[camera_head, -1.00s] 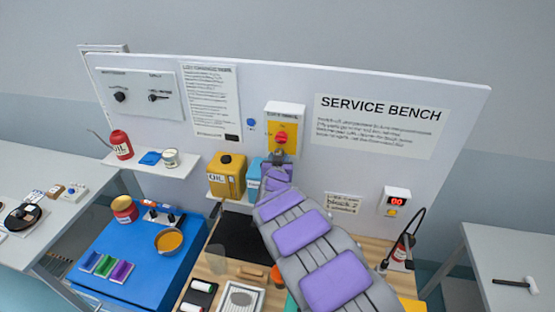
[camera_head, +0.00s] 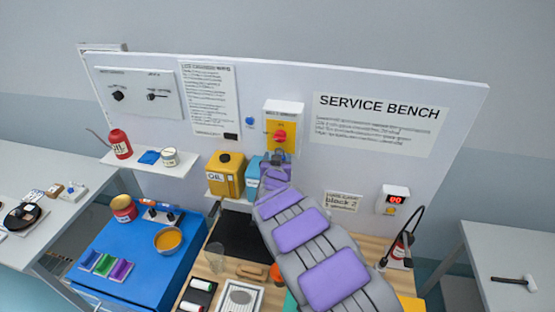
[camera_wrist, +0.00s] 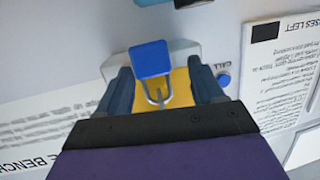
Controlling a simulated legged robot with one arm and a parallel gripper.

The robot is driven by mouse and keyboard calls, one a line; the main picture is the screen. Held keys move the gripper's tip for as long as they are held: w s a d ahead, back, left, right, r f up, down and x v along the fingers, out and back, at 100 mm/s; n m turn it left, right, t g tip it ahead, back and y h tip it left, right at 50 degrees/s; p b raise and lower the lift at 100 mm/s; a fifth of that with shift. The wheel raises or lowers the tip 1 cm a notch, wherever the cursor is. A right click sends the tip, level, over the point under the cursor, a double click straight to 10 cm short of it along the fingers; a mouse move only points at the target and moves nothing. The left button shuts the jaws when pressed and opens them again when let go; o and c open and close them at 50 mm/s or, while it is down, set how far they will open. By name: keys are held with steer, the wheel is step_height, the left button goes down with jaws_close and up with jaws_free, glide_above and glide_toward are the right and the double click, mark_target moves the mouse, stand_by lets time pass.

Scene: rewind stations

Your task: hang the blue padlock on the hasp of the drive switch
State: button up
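The drive switch (camera_head: 283,115) is a white box with a yellow front and a red knob, on the bench's back panel. The blue padlock (camera_wrist: 152,59) shows in the wrist view in front of the switch's yellow plate (camera_wrist: 179,88). Its shackle (camera_wrist: 155,93) is at the plate, its body hanging away from my gripper in this upside-down view. I cannot clearly see whether the shackle passes through the hasp. My gripper (camera_wrist: 162,88) is open, its dark fingers spread on both sides of the padlock with visible gaps. In the head view my arm hides the padlock.
A yellow oil can (camera_head: 226,174) and a light-blue container (camera_head: 253,176) stand close left of my gripper. A blue call button (camera_head: 250,121) is left of the switch. A shelf (camera_head: 150,164) holds a red oil can (camera_head: 119,144).

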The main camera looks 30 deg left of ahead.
steer(key=shift+o, duration=0.2)
steer(key=shift+w+d+r, duration=0.1)
steer(key=shift+d, duration=0.1)
steer(key=shift+d, duration=0.1)
